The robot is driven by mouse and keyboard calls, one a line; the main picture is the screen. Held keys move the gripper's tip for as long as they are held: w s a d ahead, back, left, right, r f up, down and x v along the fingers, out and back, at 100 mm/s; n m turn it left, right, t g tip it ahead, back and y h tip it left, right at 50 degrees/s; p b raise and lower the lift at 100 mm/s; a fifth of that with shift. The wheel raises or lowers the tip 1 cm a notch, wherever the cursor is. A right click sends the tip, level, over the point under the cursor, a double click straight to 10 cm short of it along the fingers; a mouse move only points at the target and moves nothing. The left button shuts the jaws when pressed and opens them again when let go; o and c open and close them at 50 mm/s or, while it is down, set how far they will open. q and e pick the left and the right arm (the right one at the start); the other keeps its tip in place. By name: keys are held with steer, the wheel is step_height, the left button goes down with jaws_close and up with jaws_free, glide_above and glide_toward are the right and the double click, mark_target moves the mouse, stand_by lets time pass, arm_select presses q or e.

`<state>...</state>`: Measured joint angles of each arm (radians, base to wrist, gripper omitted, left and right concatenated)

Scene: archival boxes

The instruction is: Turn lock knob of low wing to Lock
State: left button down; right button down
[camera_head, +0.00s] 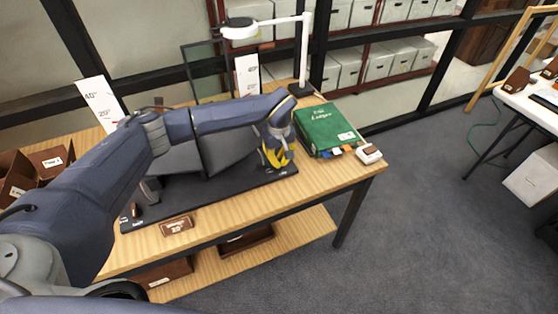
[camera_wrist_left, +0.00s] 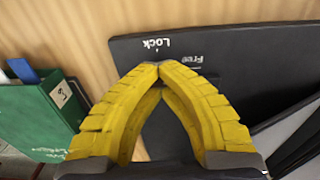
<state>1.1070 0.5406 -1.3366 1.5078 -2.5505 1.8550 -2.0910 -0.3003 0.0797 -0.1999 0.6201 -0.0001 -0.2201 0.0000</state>
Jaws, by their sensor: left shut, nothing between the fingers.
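A black base plate (camera_head: 200,200) lies on the wooden table and carries grey angled wings (camera_head: 225,148). My left gripper (camera_head: 276,158) with yellow fingers is at the plate's right end. In the left wrist view the fingertips (camera_wrist_left: 158,68) meet, shut with nothing between them. They are just below the white "Lock" mark (camera_wrist_left: 156,43); a "Free" mark (camera_wrist_left: 193,61) is to its right. I see no knob by these marks; the fingers may hide it. A small brown knob (camera_head: 137,211) stands at the plate's left front end, beside small white lettering. My right gripper is not in view.
A green ledger (camera_head: 325,130) with coloured tabs lies close right of the gripper. A white lamp (camera_head: 303,50) stands behind.

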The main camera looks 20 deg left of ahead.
arm_select(q)
steer(key=shift+w+r, duration=0.1)
steer(key=n, duration=0.4)
steer(key=shift+n, duration=0.3)
steer(key=n, duration=0.4)
steer(key=shift+n, duration=0.3)
steer(key=n, duration=0.4)
steer(key=shift+n, duration=2.3)
steer(key=c, duration=1.5)
jaws_free()
steer(key=o, duration=0.3)
